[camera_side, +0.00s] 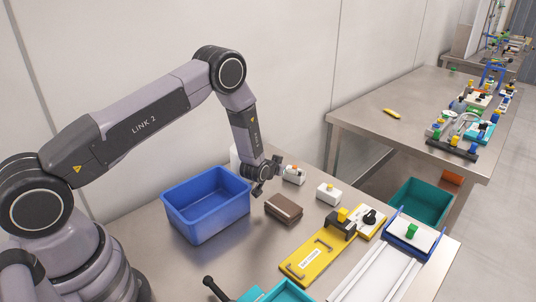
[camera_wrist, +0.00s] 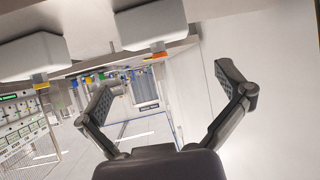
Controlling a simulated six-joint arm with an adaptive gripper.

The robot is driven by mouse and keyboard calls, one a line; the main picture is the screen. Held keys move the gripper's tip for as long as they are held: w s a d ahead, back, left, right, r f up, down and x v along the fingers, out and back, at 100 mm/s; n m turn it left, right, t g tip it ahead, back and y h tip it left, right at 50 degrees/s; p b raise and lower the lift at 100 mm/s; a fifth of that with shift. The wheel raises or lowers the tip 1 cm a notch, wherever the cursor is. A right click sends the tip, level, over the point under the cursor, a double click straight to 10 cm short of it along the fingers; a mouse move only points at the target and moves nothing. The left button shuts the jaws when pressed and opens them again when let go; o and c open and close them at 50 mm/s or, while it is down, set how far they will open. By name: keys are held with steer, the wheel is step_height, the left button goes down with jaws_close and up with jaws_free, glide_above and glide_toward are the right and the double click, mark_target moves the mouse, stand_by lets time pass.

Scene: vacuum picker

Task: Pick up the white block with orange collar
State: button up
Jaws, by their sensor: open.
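The white block with orange collar (camera_side: 293,177) stands on the near metal table in the side view, just right of my gripper (camera_side: 266,180). In the wrist view, the white block with its orange part (camera_wrist: 152,26) is at the top middle, beyond the spread fingers. My gripper (camera_wrist: 168,82) is open, with nothing between its fingers. In the side view its fingers are above the table and partly dark against the arm, so the exact gap to the block is hard to tell.
A white block with a yellow top (camera_side: 328,195) stands to the right. A brown box (camera_side: 284,208) lies in front of my gripper. A blue bin (camera_side: 178,212) is at left. A yellow fixture (camera_side: 310,258) and a white-railed track (camera_side: 372,275) fill the front right.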

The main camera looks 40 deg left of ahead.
mark_target(295, 167)
steer(key=shift+f, duration=0.3)
steer(key=shift+f+x, duration=0.15)
steer(key=shift+x, duration=1.2)
steer(key=shift+f+x, duration=0.2)
steer(key=shift+x, duration=1.15)
steer(key=shift+s, duration=0.15)
steer(key=shift+c, duration=0.3)
steer(key=c, duration=1.1)
steer(key=shift+r, duration=0.1)
